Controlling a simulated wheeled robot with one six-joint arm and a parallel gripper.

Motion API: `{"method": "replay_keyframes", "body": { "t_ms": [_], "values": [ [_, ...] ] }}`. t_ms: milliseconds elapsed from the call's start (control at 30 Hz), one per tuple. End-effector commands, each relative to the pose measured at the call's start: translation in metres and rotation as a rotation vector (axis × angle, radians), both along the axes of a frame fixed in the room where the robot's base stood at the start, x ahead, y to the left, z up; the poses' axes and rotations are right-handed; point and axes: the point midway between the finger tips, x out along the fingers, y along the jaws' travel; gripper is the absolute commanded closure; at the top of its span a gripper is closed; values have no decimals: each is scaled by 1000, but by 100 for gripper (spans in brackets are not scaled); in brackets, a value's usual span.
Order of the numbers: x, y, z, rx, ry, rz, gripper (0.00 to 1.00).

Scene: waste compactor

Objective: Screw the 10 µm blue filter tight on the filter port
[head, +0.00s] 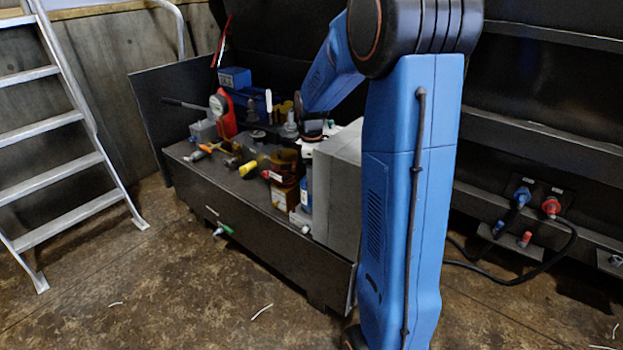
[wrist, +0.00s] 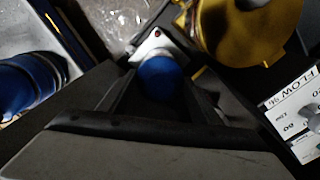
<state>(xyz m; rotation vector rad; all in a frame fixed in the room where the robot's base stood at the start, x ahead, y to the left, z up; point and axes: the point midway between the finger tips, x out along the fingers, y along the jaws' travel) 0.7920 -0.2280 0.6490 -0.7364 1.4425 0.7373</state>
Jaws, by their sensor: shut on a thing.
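In the wrist view a blue rounded thing (wrist: 158,76), which looks like the blue filter, sits between the fingers of my gripper (wrist: 160,92). My gripper is shut on it. A pale block with a red dot (wrist: 153,46) lies right at the filter's far end and may be the filter port. I cannot tell whether the filter is seated or threaded there. The 10 µm marking does not show. In the head view my wrist is over the right part of the bench, and I cannot make out the filter.
A yellow cylinder (wrist: 240,28) stands close by at upper right in the wrist view, with a FLOW label (wrist: 296,108) below it. Another blue cylinder (wrist: 28,85) is at left. The bench (head: 250,215) is crowded, with a red-bodied device (head: 224,112) and a grey box (head: 337,190).

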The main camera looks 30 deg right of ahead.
Motion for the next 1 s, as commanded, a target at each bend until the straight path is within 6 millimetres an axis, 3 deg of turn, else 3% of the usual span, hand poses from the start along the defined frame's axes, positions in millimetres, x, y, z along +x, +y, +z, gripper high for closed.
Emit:
{"method": "replay_keyframes", "body": {
  "t_ms": [300,600,633,700,1000],
  "values": [
    [0,0,0,0,0,-270,69],
    [0,0,0,0,0,-298,69],
    [0,0,0,0,0,-298,37],
    [0,0,0,0,0,-297,20],
    [0,0,0,0,1,-296,23]
  ]
}}
